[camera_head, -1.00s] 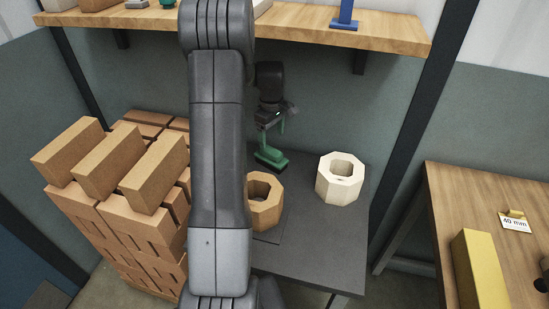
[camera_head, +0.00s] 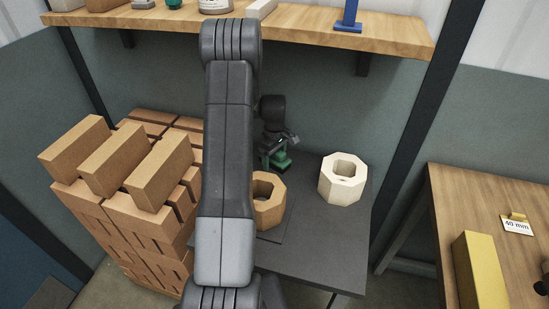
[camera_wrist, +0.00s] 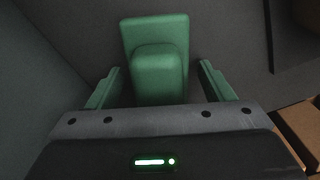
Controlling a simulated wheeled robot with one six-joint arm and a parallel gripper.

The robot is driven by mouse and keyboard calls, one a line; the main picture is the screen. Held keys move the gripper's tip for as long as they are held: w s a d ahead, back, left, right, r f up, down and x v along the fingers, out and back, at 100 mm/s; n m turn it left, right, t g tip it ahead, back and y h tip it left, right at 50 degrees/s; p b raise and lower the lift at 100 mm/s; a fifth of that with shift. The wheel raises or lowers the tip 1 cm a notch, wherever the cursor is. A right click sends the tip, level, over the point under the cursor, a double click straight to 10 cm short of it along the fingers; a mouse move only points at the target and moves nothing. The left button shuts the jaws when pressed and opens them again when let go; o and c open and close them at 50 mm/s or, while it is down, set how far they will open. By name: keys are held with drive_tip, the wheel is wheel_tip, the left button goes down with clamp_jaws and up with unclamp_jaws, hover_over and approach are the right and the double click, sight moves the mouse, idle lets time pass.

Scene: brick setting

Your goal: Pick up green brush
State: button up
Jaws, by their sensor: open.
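The green brush (camera_head: 283,160) is on the dark grey table, behind the brown octagonal block. In the wrist view the brush (camera_wrist: 155,35) has a flat, wide base and a raised handle toward the camera. My gripper (camera_head: 274,152) is low over the brush, pointing down. In the wrist view my gripper (camera_wrist: 160,70) is open, with one green finger on each side of the handle and a visible gap on both sides. The lower end of the handle is hidden by the gripper body.
A brown octagonal block (camera_head: 268,213) and a cream one (camera_head: 332,192) stand on the dark table (camera_head: 310,262). Stacked bricks (camera_head: 130,235) are at left. A wooden shelf (camera_head: 390,38) hangs above. A wooden bench (camera_head: 460,205) with a yellow block (camera_head: 480,272) is at right.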

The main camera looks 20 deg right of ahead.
drive_tip(key=c, duration=1.2)
drive_tip(key=shift+c, duration=0.2)
drive_tip(key=shift+r, duration=0.15)
wheel_tip(320, 180, up, 10)
drive_tip(key=shift+f+b, duration=0.1)
drive_tip(key=shift+b, duration=0.2)
drive_tip(key=o, duration=0.4)
drive_tip(key=shift+c, duration=0.6)
